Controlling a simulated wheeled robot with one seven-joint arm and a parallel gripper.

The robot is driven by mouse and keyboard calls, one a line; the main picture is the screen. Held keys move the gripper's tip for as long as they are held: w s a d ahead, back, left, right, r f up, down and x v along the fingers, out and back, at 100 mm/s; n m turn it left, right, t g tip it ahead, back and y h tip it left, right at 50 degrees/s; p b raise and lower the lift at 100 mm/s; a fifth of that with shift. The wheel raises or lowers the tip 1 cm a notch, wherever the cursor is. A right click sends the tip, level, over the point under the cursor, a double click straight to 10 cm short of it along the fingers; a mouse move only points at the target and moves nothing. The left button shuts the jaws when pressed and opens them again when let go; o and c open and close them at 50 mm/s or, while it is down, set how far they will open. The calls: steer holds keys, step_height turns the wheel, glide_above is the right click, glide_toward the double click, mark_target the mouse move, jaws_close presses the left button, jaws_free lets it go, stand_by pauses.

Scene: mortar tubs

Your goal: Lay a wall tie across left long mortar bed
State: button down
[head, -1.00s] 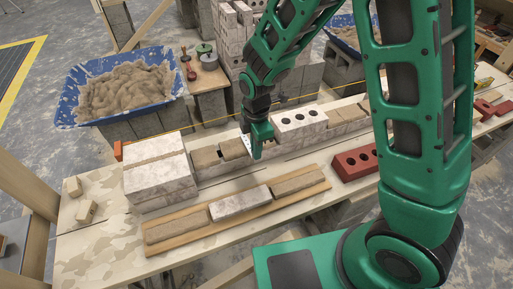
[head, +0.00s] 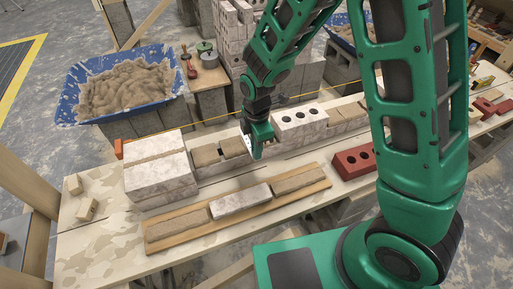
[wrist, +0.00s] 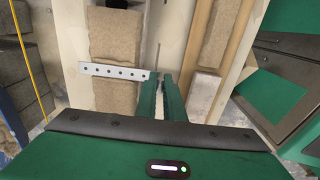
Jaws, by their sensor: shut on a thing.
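My gripper (head: 258,151) is shut on one end of a wall tie, a thin pale metal strip with a row of holes. In the wrist view, the tie (wrist: 113,72) reaches left from the fingertips (wrist: 160,80) and crosses a sandy mortar bed (wrist: 117,35) at about a right angle. I cannot tell whether it touches the mortar. In the head view, mortar (head: 205,155) lies on the back course between the pale block stack and the cored pale brick, just left of my gripper. The tie is mostly hidden there.
A pale block stack (head: 160,182) stands left and a cored pale brick (head: 300,122) right of my gripper. In front lies a wooden board (head: 180,240) with mortar and a pale brick (head: 240,200). A red cored brick (head: 354,161) is at right. A yellow line (head: 205,123) runs behind.

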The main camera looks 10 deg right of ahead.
steer(key=shift+f, duration=0.25)
stand_by(0.3)
steer(key=c, duration=1.8)
jaws_free()
steer(key=shift+r, duration=0.1)
